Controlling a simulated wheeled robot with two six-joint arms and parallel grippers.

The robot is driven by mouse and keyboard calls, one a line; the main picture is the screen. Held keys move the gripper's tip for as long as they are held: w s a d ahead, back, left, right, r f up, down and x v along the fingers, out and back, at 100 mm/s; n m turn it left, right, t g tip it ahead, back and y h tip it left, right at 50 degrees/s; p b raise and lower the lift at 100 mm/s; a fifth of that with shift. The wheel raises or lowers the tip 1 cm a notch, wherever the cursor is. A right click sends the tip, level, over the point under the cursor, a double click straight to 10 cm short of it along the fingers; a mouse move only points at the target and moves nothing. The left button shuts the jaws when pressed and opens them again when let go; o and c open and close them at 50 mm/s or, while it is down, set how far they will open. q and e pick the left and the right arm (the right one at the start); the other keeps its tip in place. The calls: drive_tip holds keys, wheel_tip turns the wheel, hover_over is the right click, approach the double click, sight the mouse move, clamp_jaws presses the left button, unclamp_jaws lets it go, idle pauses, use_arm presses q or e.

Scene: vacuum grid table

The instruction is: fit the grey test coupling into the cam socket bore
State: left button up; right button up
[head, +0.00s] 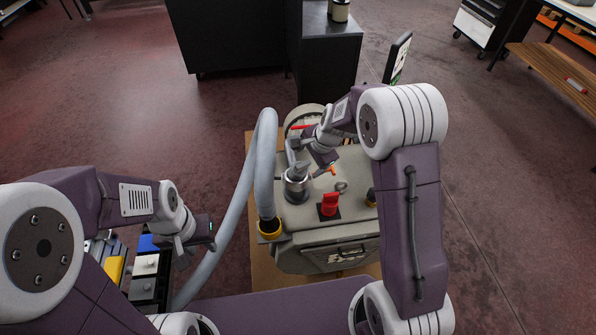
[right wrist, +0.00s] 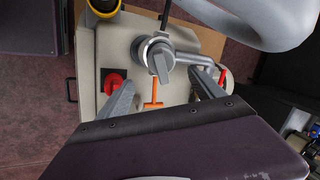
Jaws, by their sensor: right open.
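A grey finned piece that looks like the test coupling (right wrist: 162,67) stands at a round silver collar, which looks like the cam socket (right wrist: 141,50), on the beige machine. In the head view the coupling (head: 301,168) rises from the collar (head: 297,190). I cannot tell how deep it sits; the bore is hidden. My right gripper (right wrist: 164,80) is open, its fingers apart on either side and just short of the coupling, not holding it. It also shows in the head view (head: 310,165). My left gripper (head: 207,232) is far left of the machine; its jaw state is unclear.
An orange T-handle (right wrist: 153,104) and a red switch (right wrist: 115,82) are close to the right fingers. A thick grey hose (head: 266,150) arches left of the socket into a yellow-ringed port (head: 270,232). Coloured boxes (head: 145,264) stand below my left gripper.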

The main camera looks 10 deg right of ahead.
sight(303, 165)
drive_tip(key=shift+w+a+f, duration=0.3)
drive_tip(key=shift+f, duration=0.25)
drive_tip(key=x, duration=0.5)
drive_tip(key=shift+a+b, duration=0.3)
drive_tip(key=shift+b, duration=0.05)
drive_tip(key=shift+s, duration=0.1)
drive_tip(key=c, duration=0.4)
clamp_jaws()
